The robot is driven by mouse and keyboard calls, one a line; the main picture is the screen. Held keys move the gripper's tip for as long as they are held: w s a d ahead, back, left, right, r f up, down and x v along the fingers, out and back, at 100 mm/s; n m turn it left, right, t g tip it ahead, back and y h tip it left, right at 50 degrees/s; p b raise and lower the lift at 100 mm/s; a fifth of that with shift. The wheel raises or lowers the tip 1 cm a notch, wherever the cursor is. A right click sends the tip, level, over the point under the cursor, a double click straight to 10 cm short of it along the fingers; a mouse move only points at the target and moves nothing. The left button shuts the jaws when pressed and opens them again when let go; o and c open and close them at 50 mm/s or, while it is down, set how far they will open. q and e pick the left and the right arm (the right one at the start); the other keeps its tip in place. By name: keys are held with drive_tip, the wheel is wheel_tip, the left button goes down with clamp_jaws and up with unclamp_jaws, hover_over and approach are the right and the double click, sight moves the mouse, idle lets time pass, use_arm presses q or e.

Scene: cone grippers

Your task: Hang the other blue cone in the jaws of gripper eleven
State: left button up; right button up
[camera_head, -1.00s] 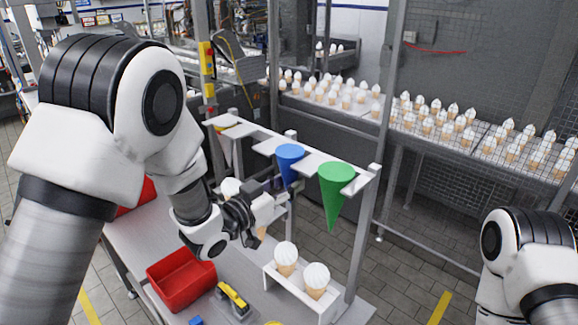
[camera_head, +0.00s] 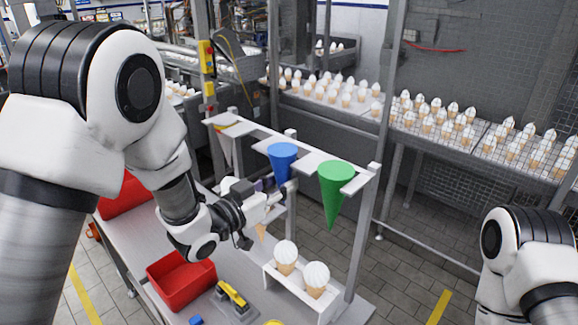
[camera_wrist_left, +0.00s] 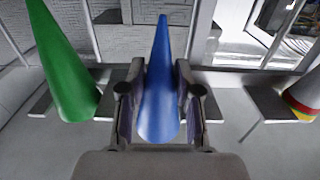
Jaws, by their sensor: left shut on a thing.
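The blue cone (camera_head: 283,158) is point down at the rack's top rail, in the gap between two white jaw plates (camera_head: 268,145). Whether the plates touch it cannot be told. My left gripper (camera_head: 277,197) is shut on the cone's lower part from the near left. In the left wrist view the blue cone (camera_wrist_left: 160,85) lies between both fingers (camera_wrist_left: 158,100). A green cone (camera_head: 335,190) hangs in the adjacent jaws to the right; it also shows in the wrist view (camera_wrist_left: 65,70). No jaw number is readable. My right gripper is outside the view.
A white holder (camera_head: 290,292) with two ice-cream cones stands below the rack. A red bin (camera_head: 180,279) and a yellow-handled tool (camera_head: 232,297) lie on the bench. The rack's right post (camera_head: 362,240) stands close by. A white, red and yellow cone (camera_wrist_left: 305,95) is at another rack position.

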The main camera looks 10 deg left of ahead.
use_arm(q)
drive_tip(key=b+v, duration=0.1)
drive_tip(key=v, duration=0.5)
drive_tip(key=shift+s+a, duration=0.15)
drive_tip(key=shift+s, duration=0.1)
idle(0.4)
